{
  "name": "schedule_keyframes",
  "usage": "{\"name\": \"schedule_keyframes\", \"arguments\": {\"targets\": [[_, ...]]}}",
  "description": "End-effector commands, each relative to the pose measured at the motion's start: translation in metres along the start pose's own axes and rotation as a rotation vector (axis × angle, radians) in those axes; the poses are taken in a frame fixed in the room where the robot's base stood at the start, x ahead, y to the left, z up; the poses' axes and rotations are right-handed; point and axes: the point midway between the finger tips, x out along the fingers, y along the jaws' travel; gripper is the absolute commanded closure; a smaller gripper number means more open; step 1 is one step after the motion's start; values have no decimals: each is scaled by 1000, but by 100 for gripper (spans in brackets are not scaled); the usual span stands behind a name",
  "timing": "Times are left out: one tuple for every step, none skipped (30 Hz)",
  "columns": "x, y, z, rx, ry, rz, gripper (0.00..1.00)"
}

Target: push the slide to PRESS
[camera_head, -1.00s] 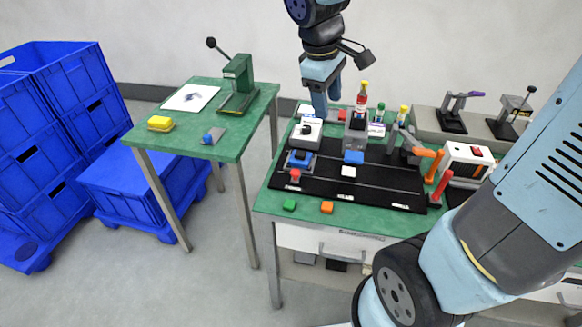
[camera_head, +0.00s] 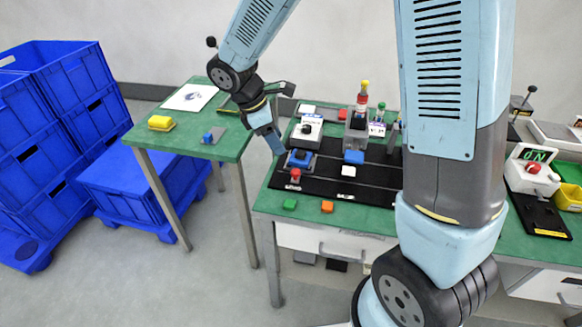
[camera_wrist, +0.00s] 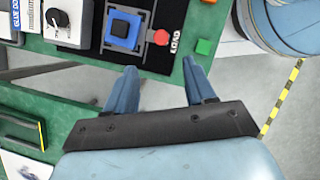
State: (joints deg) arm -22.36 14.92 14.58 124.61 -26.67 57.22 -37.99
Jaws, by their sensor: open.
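The slide (camera_head: 299,159) is a blue block with a dark centre on a grey base. It sits at the left end of the black board, at the end marked LOAD. A red knob (camera_head: 295,175) stands at its front. In the wrist view the slide (camera_wrist: 122,33) and the red knob (camera_wrist: 160,37) lie just beyond my fingertips. My gripper (camera_head: 276,142) hangs at the left edge of the bench, beside the slide. In the wrist view my gripper (camera_wrist: 160,75) is open and empty, fingers apart from the knob. A PRESS label is not readable.
A white dial box (camera_head: 310,132) stands behind the slide. A green block (camera_head: 289,205) and an orange block (camera_head: 327,208) sit at the bench's front edge. Another blue block (camera_head: 354,157) is on the board. My arm hides much of the bench's right part.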

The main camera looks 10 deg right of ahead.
Motion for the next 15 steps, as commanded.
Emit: {"name": "schedule_keyframes", "arguments": {"targets": [[9,-1,1,-1,-2,-4,45],[14,-1,0,0,-2,-4,45],[22,-1,0,0,-2,-4,45],[27,-1,0,0,-2,-5,45],[32,-1,1,0,-2,-4,45],[40,-1,1,0,-3,-4,45],[45,-1,1,1,-2,-5,45],[50,-1,1,2,-2,-5,45],[57,-1,1,1,-2,-4,45],[62,-1,1,0,-1,-4,45],[68,-1,1,0,-2,-5,45],[75,-1,1,2,-2,-5,45],[79,-1,1,2,-2,-4,45],[84,-1,1,2,-2,-4,45],[89,-1,1,1,-1,-4,45]]}}
